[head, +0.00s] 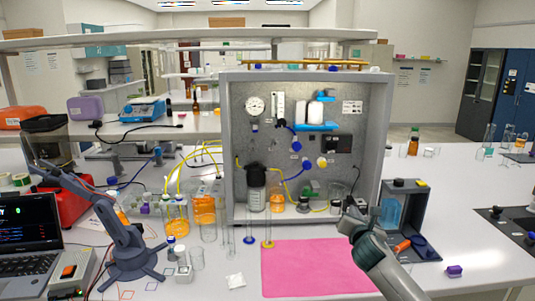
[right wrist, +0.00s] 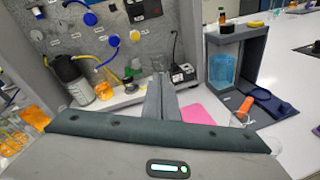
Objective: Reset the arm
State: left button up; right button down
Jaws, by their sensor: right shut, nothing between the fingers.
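My right arm comes in from the lower right of the head view. Its gripper (head: 356,212) is shut and empty, raised in front of the lower right part of the membrane rig (head: 303,77). In the right wrist view the two fingers (right wrist: 160,97) are together, pointing toward the rig's base, with nothing between them. A small blue-grey jointed arm (head: 117,231) with a splayed foot stands on the bench at the left, beside the laptop. My left gripper is not in view.
A pink mat (head: 315,268) lies clear in front of the rig. Right of it stands a grey open box (head: 424,215) with a blue container and an orange-handled tool. Orange bottles (head: 203,207), glass cylinders (head: 268,228) and yellow tubing crowd the left.

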jog(key=s+a+f+m+g+y, duration=0.1)
jog(key=s+a+f+m+g, duration=0.2)
jog(key=s+f+m, duration=0.7)
jog(key=s+a+f+m+g, duration=0.2)
jog(key=s+f+m+g, duration=0.1)
jog(key=s+f, duration=1.15)
jog(key=s+f+m+g+y, duration=0.1)
jog(key=s+f+m+g, duration=0.2)
jog(key=s+m, duration=1.05)
jog(key=s+f+m+g, duration=0.2)
jog(key=s+g, duration=0.2)
jog(key=s, duration=2)
notch_tip(320, 180, down, 33)
jog(key=s+g+b, duration=0.1)
jog(key=b, duration=0.2)
jog(key=s+d+f+g+b, duration=0.1)
jog(key=s+d+f+b, duration=0.2)
jog(key=s+f, duration=1.5)
jog(key=shift+f+n, duration=0.35)
jog(key=shift+f, duration=0.4)
